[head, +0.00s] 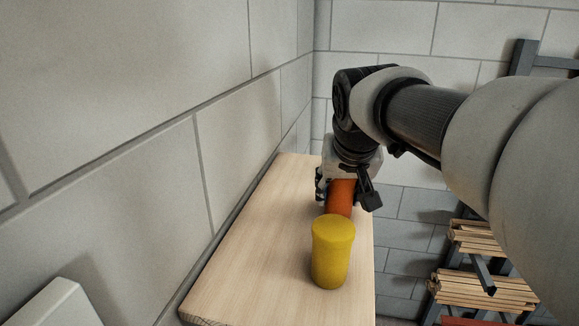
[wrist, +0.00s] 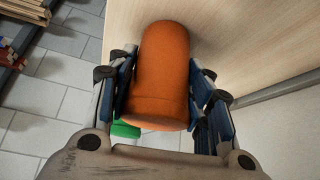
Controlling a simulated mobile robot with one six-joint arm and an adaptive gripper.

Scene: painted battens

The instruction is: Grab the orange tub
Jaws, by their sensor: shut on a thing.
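The orange tub (wrist: 160,75) fills the middle of the wrist view, between the two blue-padded fingers of my gripper (wrist: 162,85). The fingers are shut on its sides. In the head view the orange tub (head: 341,197) shows below my gripper (head: 342,190), at the far part of the wooden table (head: 255,245). Its lower part is hidden behind a yellow tub. I cannot tell whether the orange tub touches the tabletop.
The yellow tub (head: 333,252) stands upright on the table, nearer than the orange tub. A block wall (head: 150,165) runs along the table's left. A rack with stacked battens (head: 485,288) stands at the right. A green thing (wrist: 125,130) shows low in the wrist view.

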